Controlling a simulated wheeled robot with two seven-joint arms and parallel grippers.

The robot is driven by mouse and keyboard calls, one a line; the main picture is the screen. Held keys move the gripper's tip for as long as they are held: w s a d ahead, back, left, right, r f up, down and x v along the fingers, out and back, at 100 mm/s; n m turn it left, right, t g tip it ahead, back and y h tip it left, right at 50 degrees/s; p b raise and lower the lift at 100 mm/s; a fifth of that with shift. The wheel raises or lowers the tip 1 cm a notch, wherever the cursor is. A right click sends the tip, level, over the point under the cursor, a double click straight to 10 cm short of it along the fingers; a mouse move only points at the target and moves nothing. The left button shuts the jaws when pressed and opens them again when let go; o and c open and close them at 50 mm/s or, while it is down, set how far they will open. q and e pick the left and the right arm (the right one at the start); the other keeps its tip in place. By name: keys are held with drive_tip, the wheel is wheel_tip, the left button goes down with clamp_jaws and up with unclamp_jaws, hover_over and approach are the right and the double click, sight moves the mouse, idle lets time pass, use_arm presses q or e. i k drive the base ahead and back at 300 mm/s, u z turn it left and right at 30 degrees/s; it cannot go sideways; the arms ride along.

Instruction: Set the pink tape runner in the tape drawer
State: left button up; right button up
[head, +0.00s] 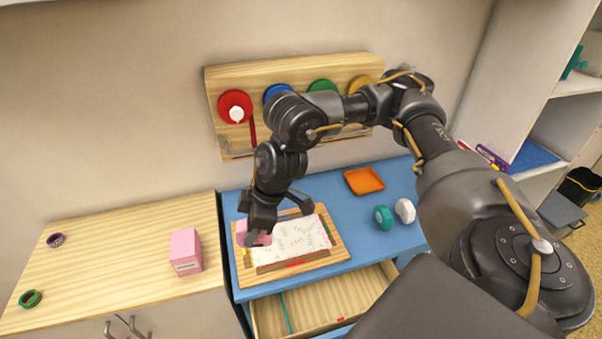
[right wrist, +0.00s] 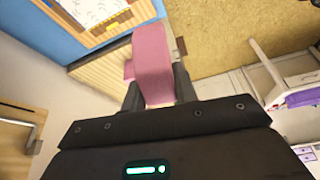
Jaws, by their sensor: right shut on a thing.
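The pink tape runner (right wrist: 153,60) is held between the fingers of my right gripper (right wrist: 158,92) in the right wrist view, its far end sticking out beyond the fingertips. In the head view, my right gripper (head: 272,220) is above the left part of the drawing board, and part of the pink runner (head: 241,228) shows beside it, partly hidden by the fingers. A wooden drawer (head: 365,297) is pulled open below the blue desktop; I cannot read any label on it. My left gripper is out of view.
The blue desk (head: 352,232) holds a wooden board with paper (head: 290,240), an orange tray (head: 363,180) and teal and white tape rolls (head: 384,217). A pink box (head: 186,250) stands on the left cabinet. The open drawer holds a thin teal stick (head: 286,312).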

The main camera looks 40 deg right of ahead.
sight(352, 300)
drive_tip(key=u, duration=1.05)
drive_tip(key=i, duration=0.7)
drive_tip(key=z, duration=2.45)
